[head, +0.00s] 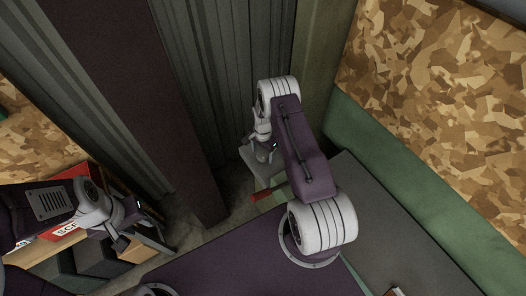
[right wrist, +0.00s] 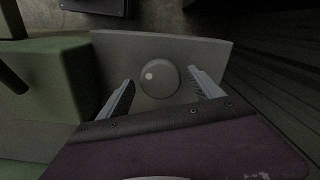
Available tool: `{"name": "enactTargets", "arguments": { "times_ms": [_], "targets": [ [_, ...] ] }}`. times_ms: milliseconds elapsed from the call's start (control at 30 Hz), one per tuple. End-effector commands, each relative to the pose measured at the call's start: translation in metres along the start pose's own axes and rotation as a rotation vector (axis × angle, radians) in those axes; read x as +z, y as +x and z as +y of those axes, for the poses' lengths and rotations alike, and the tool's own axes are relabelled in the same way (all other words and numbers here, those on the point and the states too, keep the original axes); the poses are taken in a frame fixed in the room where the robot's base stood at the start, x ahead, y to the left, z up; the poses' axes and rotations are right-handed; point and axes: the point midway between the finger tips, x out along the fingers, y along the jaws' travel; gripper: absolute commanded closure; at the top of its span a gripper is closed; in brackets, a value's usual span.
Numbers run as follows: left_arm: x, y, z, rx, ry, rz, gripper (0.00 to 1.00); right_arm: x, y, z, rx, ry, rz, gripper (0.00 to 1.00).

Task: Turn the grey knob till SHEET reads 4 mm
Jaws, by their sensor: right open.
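The grey knob (right wrist: 160,79) is round, with a pale spot on its left part. It sits on a plain grey plate (right wrist: 212,52) in the right wrist view. My right gripper (right wrist: 161,77) is open, with one finger on each side of the knob in the picture and gaps to it. Whether the fingertips reach the knob's depth I cannot tell. In the head view the right gripper (head: 263,150) is small, beside a light grey box (head: 250,160). My left gripper (head: 131,222) is at lower left, its fingers unclear. No SHEET reading is visible.
A green block (right wrist: 60,75) stands left of the plate in the right wrist view. In the head view, a red handle (head: 262,195) sticks out near the grey box. A red sign (head: 66,231) and dark bins (head: 95,257) are near my left gripper. Corrugated wall (head: 205,70) stands behind.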

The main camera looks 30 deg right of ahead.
Motion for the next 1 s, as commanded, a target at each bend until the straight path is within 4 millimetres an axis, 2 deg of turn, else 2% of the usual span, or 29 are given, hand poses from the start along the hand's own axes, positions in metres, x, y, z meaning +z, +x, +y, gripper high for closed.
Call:
{"name": "enactTargets", "arguments": {
  "times_ms": [100,133,300,333,367,600,800,833,900,1000],
  "targets": [
    [0.0,0.0,0.0,0.0,0.0,0.0,0.64,0.0,0.0,0.0,0.0,0.0,0.0,0.25],
    [0.0,0.0,0.0,0.0,0.0,0.0,0.64,0.0,0.0,0.0,0.0,0.0,0.0,0.27],
    [0.0,0.0,0.0,0.0,0.0,0.0,0.64,0.0,0.0,0.0,0.0,0.0,0.0,0.75],
    [0.0,0.0,0.0,0.0,0.0,0.0,0.64,0.0,0.0,0.0,0.0,0.0,0.0,0.83],
    [0.0,0.0,0.0,0.0,0.0,0.0,0.64,0.0,0.0,0.0,0.0,0.0,0.0,0.87],
    [0.002,0.018,0.0,0.0,0.0,0.0,0.64,-0.001,0.003,-0.001,-0.003,0.043,0.002,0.87],
    [0.002,0.014,0.0,0.0,0.0,0.0,0.64,-0.001,-0.001,-0.001,-0.002,0.045,0.001,0.87],
    [0.002,0.014,0.0,0.0,0.0,0.0,0.64,-0.001,-0.001,-0.001,-0.002,0.045,0.001,0.43],
    [0.002,0.014,0.0,0.0,0.0,0.0,0.64,-0.001,-0.001,-0.001,-0.001,0.045,0.001,0.25],
    [0.002,0.014,0.0,0.0,0.0,0.0,0.64,0.0,-0.001,0.0,-0.001,0.045,0.001,0.25]
  ]
}}
